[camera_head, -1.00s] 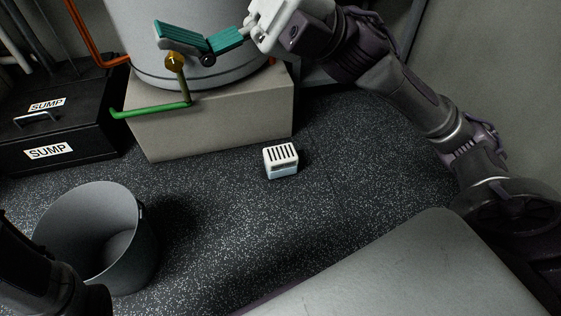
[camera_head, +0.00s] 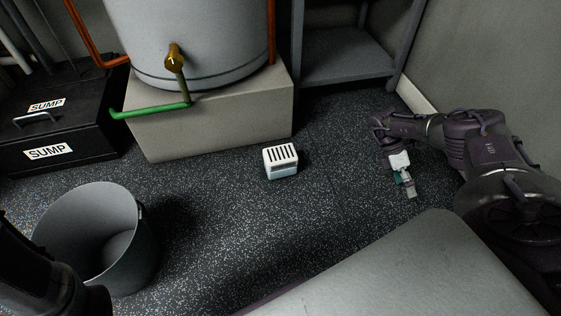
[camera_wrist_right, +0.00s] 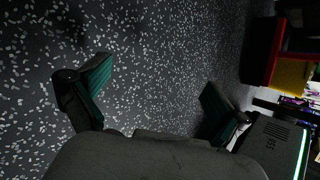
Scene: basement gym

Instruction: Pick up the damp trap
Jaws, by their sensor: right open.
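The damp trap (camera_head: 281,161) is a small white box with dark slots on top and a pale blue lower part. It stands upright on the dark speckled floor, in the middle of the head view. My right gripper (camera_head: 405,183) hangs above the floor to the right of the trap, clearly apart from it. In the right wrist view its teal-padded fingers (camera_wrist_right: 157,92) are spread with only floor between them, and the trap does not show there. Part of my left arm shows at the lower left of the head view; its gripper is out of sight.
A grey bucket (camera_head: 98,240) stands at the left. A grey tank (camera_head: 200,40) on a concrete block (camera_head: 220,125), with a green pipe (camera_head: 150,110), is behind the trap. Black sump boxes (camera_head: 60,160) are far left, a grey shelf (camera_head: 345,62) behind right. Floor around the trap is clear.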

